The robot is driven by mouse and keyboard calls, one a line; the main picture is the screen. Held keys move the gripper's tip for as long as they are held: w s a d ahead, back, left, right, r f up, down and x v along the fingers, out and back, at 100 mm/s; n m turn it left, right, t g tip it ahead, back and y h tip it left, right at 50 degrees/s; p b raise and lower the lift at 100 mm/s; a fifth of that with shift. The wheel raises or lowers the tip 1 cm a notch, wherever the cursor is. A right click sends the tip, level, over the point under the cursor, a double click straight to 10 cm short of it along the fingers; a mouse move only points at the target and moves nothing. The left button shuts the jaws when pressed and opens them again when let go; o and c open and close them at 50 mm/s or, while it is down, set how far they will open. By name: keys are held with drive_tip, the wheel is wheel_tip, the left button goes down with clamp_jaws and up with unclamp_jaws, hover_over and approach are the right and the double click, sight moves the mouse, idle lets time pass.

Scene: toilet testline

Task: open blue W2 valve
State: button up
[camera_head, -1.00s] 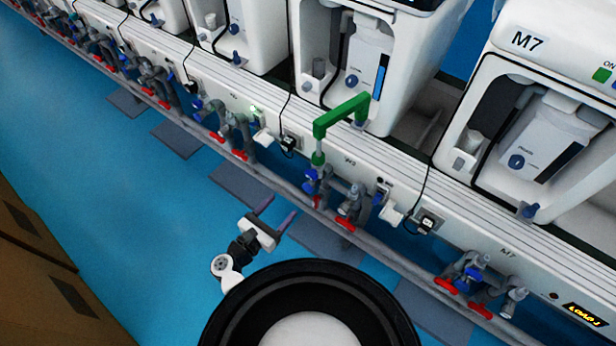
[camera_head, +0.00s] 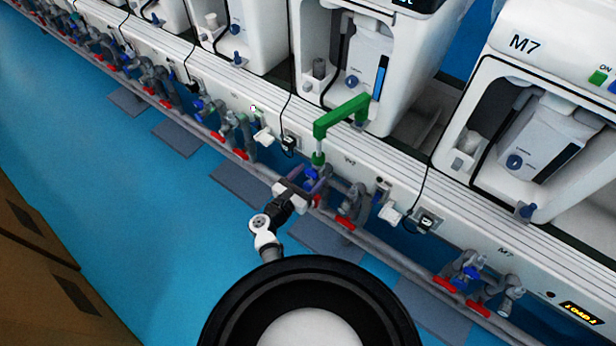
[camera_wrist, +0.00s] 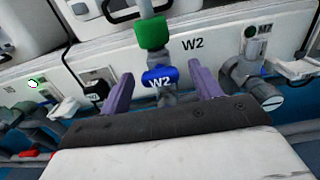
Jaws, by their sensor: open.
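In the head view the valve (camera_head: 312,176) shows as a small blue patch below the green pipe (camera_head: 340,115). My gripper (camera_head: 305,184) is open, with its fingers to either side of the valve. The gripper also fills the lower part of the wrist view (camera_wrist: 157,90). I cannot tell whether either finger touches the valve. The gripper partly hides the piping below the valve.
A green fitting (camera_wrist: 152,33) stands right above the valve. Grey piping with a handle (camera_wrist: 245,75) is close on the right. A black plug (camera_wrist: 97,83) is on the left. Red-handled valves (camera_head: 345,222) line the low pipe.

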drive_tip(key=c, duration=1)
drive_tip(key=n, duration=0.3)
drive_tip(key=shift+n, duration=0.4)
drive_tip(key=shift+n+p, duration=0.45)
drive_tip(key=shift+n, duration=1.35)
drive_tip(key=o, duration=1)
